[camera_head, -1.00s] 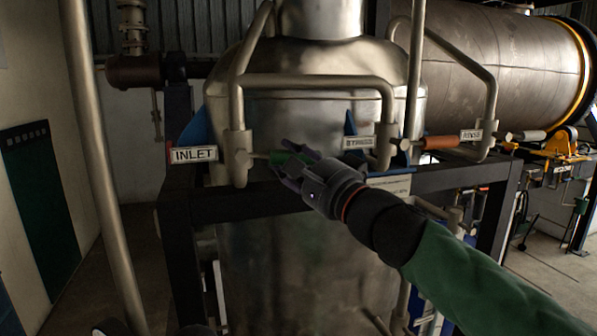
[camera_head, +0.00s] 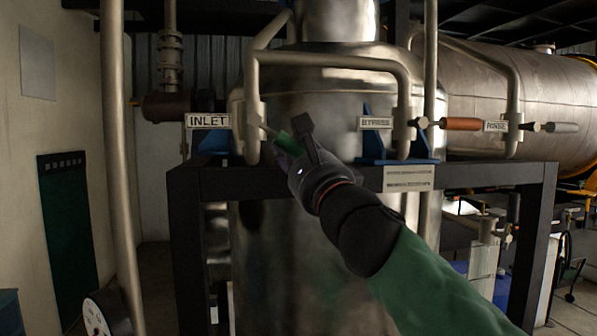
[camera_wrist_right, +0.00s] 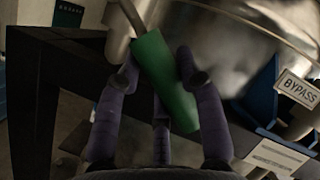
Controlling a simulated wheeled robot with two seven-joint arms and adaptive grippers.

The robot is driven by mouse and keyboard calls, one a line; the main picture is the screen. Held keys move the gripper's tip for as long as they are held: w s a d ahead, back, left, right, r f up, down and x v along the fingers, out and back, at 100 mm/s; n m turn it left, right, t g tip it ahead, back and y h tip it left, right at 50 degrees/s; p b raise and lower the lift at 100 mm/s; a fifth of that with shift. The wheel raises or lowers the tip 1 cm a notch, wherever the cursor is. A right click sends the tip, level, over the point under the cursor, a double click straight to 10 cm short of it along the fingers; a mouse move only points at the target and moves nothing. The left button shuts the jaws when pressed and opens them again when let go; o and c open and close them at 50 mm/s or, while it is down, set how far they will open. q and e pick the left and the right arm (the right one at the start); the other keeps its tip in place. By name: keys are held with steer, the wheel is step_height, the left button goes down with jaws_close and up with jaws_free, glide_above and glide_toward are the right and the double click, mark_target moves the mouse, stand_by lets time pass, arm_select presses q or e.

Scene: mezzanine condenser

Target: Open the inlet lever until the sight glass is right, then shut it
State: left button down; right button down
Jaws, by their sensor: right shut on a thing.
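The inlet lever (camera_head: 287,142) has a green grip on a thin metal rod at the pipe valve beside the INLET sign (camera_head: 208,121). It slopes down to the right, away from the valve. My right gripper (camera_head: 293,141) is shut on the green grip. In the right wrist view the green grip (camera_wrist_right: 168,85) lies between the purple-grey fingers of my right gripper (camera_wrist_right: 158,72), its lower end sticking out toward the palm. I cannot make out a sight glass in these views. My left gripper is not in view.
The BYPASS sign (camera_head: 375,123) and an orange-brown lever grip (camera_head: 460,124) are to the right. Beyond are the RINSE sign (camera_head: 496,126) and a grey grip (camera_head: 562,127). A dark frame beam (camera_head: 465,175) runs below. A round dial gauge (camera_head: 97,318) shows at lower left.

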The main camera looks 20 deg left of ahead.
steer(key=shift+s+a+f+m+t+h+b, duration=0.6)
steer(key=shift+a+m+t+h+b, duration=0.5)
steer(key=shift+m, duration=1.7)
steer(key=shift+s+a+f+m+t+h+b, duration=0.35)
steer(key=shift+s+a+m+t+h+b, duration=0.8)
steer(key=shift+m, duration=1.65)
steer(key=shift+s+a+f+m+t+h+b, duration=0.3)
steer(key=shift+a+f+m+t+h+b, duration=0.25)
steer(key=shift+m+h, duration=1.65)
steer(key=shift+a+r+m+y, duration=0.1)
steer(key=shift+m+y, duration=0.35)
steer(key=shift+m, duration=0.25)
steer(key=c, duration=1)
jaws_free()
steer(key=shift+o, duration=1.2)
steer(key=shift+w+a, duration=0.1)
steer(key=v, duration=1.2)
